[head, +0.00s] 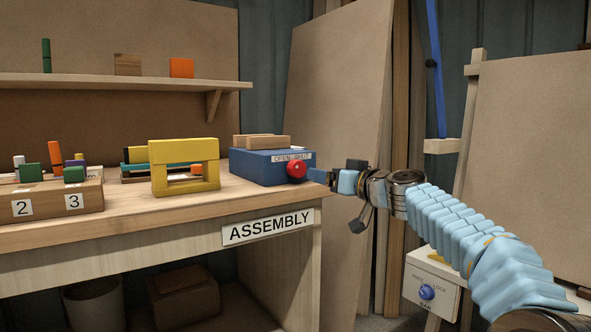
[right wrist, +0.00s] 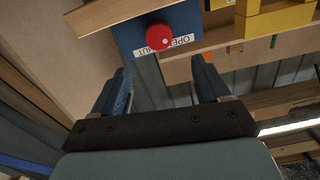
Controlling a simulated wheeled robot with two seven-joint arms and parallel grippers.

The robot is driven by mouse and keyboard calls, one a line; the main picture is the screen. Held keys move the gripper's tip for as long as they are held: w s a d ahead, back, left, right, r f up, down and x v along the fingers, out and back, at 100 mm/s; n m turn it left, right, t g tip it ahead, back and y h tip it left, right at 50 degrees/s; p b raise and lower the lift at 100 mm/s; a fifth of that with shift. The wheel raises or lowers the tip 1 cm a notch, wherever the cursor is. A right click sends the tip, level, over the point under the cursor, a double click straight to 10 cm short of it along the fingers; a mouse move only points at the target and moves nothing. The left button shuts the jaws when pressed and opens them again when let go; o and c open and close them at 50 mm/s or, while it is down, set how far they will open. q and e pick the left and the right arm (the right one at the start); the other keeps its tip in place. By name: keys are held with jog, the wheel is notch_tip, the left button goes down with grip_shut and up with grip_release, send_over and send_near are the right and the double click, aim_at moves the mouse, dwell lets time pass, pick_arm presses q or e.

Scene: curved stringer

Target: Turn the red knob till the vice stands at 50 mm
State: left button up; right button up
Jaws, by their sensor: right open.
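The red knob (head: 297,169) sits on the front of the blue vice (head: 262,168), near the right end of the bench. A white label on the vice, above the knob, reads OPEN and SHUT. Light wooden jaw blocks (head: 262,141) lie on top of the vice. My right gripper (head: 325,177) is just right of the knob in the head view. In the right wrist view its open fingers (right wrist: 163,90) are apart and empty, with the knob (right wrist: 159,37) beyond the fingertips and not touched. I see no readable opening scale. My left gripper is not in view.
A yellow frame block (head: 185,165) stands left of the vice on the bench (head: 150,217). A numbered wooden holder (head: 52,200) is farther left. A white box with a blue knob (head: 426,291) is low at right, below my right arm.

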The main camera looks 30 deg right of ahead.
aim_at(300, 169)
jog(key=w+p, duration=0.2)
jog(key=w, duration=0.1)
jog(key=w+p, duration=0.2)
jog(key=w, duration=0.1)
jog(key=w+p, duration=0.2)
jog(key=w, duration=0.2)
jog(key=shift+a+r, duration=0.15)
jog(key=shift+a, duration=0.2)
jog(key=shift+w+f, duration=0.2)
jog(key=shift+w, duration=0.2)
jog(key=shift+c, duration=0.3)
jog(key=c, duration=1)
